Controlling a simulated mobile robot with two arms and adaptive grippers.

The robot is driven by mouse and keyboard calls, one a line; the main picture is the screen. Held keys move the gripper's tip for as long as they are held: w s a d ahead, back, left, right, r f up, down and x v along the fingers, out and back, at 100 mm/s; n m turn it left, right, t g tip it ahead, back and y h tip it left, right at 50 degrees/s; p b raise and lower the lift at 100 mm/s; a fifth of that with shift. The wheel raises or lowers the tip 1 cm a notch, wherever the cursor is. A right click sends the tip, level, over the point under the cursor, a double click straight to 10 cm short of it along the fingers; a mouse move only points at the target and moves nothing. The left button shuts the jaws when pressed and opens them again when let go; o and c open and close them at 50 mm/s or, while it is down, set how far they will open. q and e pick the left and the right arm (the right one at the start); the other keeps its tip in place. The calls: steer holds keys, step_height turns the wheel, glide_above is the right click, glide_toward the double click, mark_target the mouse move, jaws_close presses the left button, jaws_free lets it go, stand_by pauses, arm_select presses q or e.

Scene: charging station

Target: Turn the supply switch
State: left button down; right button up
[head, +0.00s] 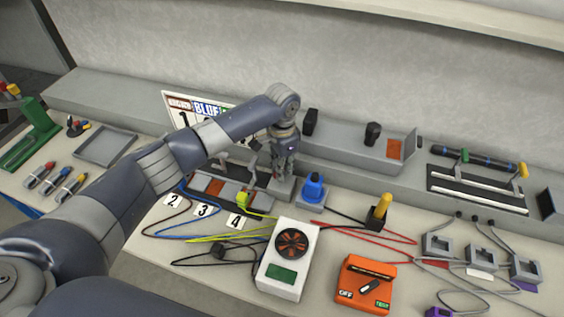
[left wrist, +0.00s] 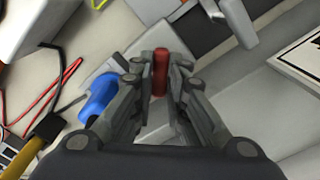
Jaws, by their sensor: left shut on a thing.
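My left gripper (head: 284,177) reaches down at the middle of the bench. In the left wrist view the left gripper (left wrist: 161,78) is shut on an upright-looking red handle (left wrist: 160,72), one finger on each side. The handle is over a light grey base (head: 281,190), and the fingers largely hide it in the head view. No label on it is readable, so I cannot confirm that it is the supply switch. A blue knob (head: 314,186) stands just right of the gripper and also shows in the left wrist view (left wrist: 99,98). My right gripper is not in view.
A yellow-handled lever (head: 382,207) stands farther right. A white box with a fan (head: 288,262) and an orange OFF/TEST box (head: 364,284) are in front. Coloured cables lie around them. A grey ledge (head: 345,158) runs behind.

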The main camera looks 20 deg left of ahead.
arm_select(q)
steer(key=m+p, duration=0.1)
steer(key=m, duration=0.3)
steer(key=shift+r+m, duration=0.1)
steer(key=shift+m, duration=0.2)
steer(key=m+p, duration=0.1)
steer(key=m, duration=0.3)
steer(key=shift+w+m, duration=0.1)
steer(key=shift+m, duration=0.2)
steer(key=c, duration=1.6)
jaws_free()
step_height(320, 180, up, 12)
